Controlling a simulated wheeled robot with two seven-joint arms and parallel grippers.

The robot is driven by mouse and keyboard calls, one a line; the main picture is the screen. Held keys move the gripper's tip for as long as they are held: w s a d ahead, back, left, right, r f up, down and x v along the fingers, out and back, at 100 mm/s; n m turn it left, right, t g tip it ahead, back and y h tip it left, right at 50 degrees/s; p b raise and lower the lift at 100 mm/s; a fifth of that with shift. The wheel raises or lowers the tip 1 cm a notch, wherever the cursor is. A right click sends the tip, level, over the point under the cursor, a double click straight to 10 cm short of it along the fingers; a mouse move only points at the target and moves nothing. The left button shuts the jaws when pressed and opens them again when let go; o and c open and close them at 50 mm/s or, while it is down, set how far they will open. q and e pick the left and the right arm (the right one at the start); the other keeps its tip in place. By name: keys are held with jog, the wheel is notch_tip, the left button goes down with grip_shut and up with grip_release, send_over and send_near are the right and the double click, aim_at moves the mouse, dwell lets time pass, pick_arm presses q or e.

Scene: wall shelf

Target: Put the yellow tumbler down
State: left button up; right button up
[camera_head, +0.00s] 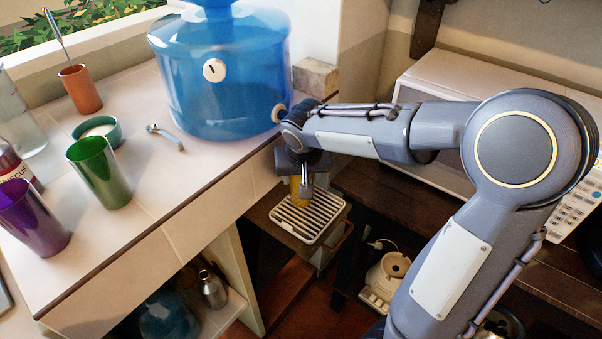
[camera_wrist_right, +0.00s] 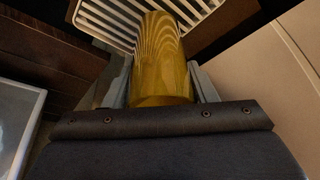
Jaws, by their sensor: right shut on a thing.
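The yellow tumbler (camera_wrist_right: 160,65) is between the fingers of my right gripper (camera_wrist_right: 163,85), which is shut on it. In the head view the tumbler (camera_head: 296,190) is mostly hidden behind my right gripper (camera_head: 302,185). It is over the white slatted drip rack (camera_head: 308,222), which sits on a small dark stand below the counter's edge. In the wrist view the rack's slats (camera_wrist_right: 110,18) show past the tumbler's far end. I cannot tell whether the tumbler touches the rack. My left gripper is not in view.
A large blue water jug (camera_head: 225,80) stands on the tiled counter close to my right wrist. A green tumbler (camera_head: 98,172), a purple tumbler (camera_head: 32,218), a teal bowl (camera_head: 97,130) and an orange cup (camera_head: 80,88) stand further left. A white microwave (camera_head: 480,95) is behind my right arm.

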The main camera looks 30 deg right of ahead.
jog(key=shift+f, duration=0.1)
jog(key=shift+f+b, duration=0.15)
jog(key=shift+b, duration=0.15)
jog(key=o, duration=0.9)
